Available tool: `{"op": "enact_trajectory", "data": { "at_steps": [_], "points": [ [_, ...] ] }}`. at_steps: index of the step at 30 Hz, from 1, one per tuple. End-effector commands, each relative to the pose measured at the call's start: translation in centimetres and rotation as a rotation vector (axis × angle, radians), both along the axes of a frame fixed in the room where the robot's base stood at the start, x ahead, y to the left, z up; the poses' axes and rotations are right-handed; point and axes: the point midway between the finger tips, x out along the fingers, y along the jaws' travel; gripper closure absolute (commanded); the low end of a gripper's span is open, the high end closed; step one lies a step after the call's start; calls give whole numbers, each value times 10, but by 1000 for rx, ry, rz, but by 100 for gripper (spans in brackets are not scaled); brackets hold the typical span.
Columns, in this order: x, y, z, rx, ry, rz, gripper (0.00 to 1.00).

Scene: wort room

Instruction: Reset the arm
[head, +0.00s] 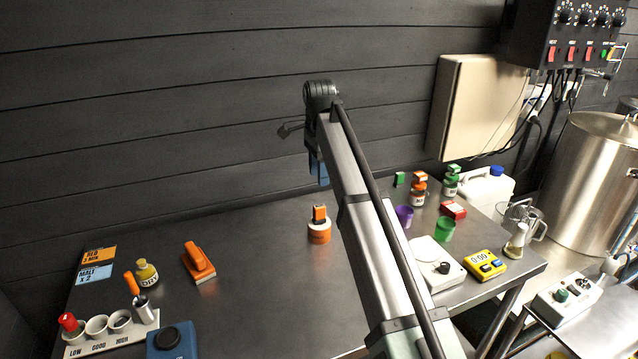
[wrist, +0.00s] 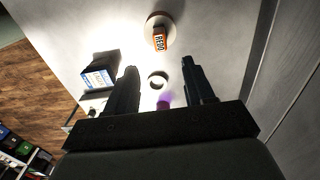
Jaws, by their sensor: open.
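My gripper (wrist: 158,64) shows in the wrist view as two dark fingers spread apart, with nothing held between them. In the head view my arm rises from the lower right to a bend above the table, and the gripper itself is not clearly visible there. The orange-and-white tub (head: 319,233) stands on the steel table (head: 265,270) left of my arm. A round tub with an orange label (wrist: 160,38) shows beyond the fingertips in the wrist view. A small pale ring-shaped thing (wrist: 157,80) shows between the fingers.
At left are a white rack (head: 110,333), a yellow bottle (head: 147,275) and an orange-handled tool (head: 199,263). The table's middle is mostly clear.

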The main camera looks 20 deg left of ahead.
Motion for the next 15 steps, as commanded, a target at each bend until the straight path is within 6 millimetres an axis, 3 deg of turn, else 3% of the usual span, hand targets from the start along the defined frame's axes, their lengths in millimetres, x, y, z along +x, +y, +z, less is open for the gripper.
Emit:
{"op": "enact_trajectory", "data": {
  "at_steps": [15],
  "points": [
    [0,0,7,0,0,0,47]
  ]
}}
